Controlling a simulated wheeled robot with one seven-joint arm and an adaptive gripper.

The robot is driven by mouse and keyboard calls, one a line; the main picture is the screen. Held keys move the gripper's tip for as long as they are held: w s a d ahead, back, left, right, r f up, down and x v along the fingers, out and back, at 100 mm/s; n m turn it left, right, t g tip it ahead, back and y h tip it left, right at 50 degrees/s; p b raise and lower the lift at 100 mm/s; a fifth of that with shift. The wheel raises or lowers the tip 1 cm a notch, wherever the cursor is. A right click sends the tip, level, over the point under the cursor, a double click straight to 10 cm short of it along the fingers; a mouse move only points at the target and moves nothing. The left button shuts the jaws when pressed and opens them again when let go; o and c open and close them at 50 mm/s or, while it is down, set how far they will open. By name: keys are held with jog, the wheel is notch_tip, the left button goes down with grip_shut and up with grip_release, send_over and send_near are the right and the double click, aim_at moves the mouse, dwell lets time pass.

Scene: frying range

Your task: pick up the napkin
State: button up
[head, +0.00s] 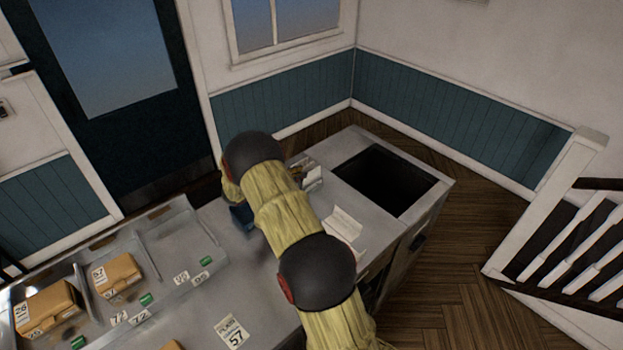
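A white, folded sheet-like thing (344,224) lies on the grey counter just right of my arm. It may be the napkin, but I cannot tell for sure. Part of its left side is close to or behind my arm. My arm reaches over the counter from the bottom and bends down at its far end. A dark blue part low at that end (241,216) appears to be my gripper, near the counter top and left of the arm. Its fingers are hidden, so I cannot see whether it is open or holds anything.
A dark square opening (382,181) is at the counter's right end. A small holder with white contents (308,174) stands beside it. Cardboard boxes (117,274) sit in divided bays at left, near numbered labels. A card marked 57 (232,331) lies in front. A white stair railing (570,225) is at right.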

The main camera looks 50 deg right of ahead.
aim_at(312, 173)
jog(key=shift+x, duration=1.05)
jog(key=x, duration=0.2)
jog(key=f+x, duration=0.1)
jog(key=x, duration=0.2)
jog(key=shift+f, duration=0.2)
grip_shut()
